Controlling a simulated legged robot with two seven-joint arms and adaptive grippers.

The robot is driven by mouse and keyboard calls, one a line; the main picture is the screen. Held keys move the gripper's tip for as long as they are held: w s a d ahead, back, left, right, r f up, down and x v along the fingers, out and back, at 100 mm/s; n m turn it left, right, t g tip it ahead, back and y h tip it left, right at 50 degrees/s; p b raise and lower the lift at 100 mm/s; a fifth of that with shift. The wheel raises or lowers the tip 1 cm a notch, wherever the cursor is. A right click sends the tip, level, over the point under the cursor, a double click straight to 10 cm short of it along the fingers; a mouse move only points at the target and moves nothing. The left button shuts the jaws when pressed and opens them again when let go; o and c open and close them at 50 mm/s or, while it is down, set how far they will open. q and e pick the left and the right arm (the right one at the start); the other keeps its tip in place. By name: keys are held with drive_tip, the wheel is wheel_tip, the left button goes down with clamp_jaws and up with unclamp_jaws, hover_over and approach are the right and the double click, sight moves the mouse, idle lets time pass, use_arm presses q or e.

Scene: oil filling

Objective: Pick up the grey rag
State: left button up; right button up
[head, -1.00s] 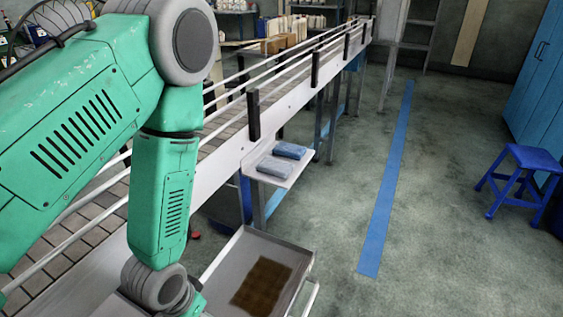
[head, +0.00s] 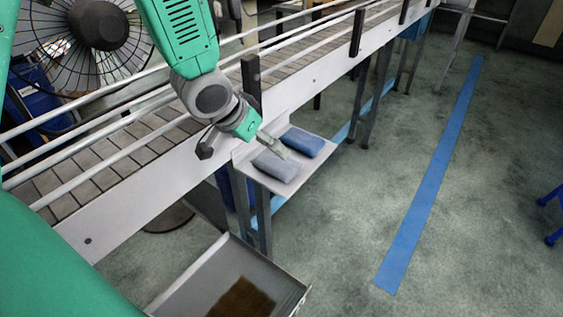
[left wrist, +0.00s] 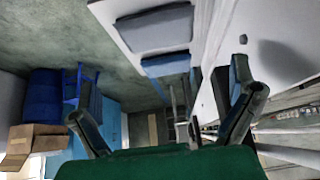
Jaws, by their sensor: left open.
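The grey rag (head: 276,166) lies folded on the near-left part of a small white shelf (head: 243,154) on the conveyor's side. A blue rag (head: 302,141) lies beside it, farther back. My left gripper (head: 240,148) is open and empty, with its fingers spread; one finger appears over the shelf near the rags, but I cannot tell its height. In the left wrist view the grey rag (left wrist: 155,28) is at the top, above the open left gripper (left wrist: 160,92), with the blue rag (left wrist: 166,63) just below it. My right gripper is not in view.
The conveyor (head: 150,185) with rails and black posts runs along the shelf's back. A metal tray (head: 195,280) with brown liquid stands below, at the front. A fan (head: 97,28) is at upper left. Open floor with a blue stripe (head: 430,190) lies to the right.

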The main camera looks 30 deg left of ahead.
sight(276, 161)
use_arm(q)
drive_tip(key=b+x, duration=0.1)
drive_tip(key=x, duration=0.5)
drive_tip(key=shift+f, duration=0.15)
drive_tip(key=b+x, duration=0.1)
drive_tip(key=x, duration=0.3)
drive_tip(key=shift+d+f+b, duration=0.15)
drive_tip(key=shift+f+b, duration=0.2)
drive_tip(key=shift+b, duration=0.05)
drive_tip(key=shift+w+f, duration=0.15)
drive_tip(key=shift+f, duration=0.05)
drive_tip(key=c, duration=0.7)
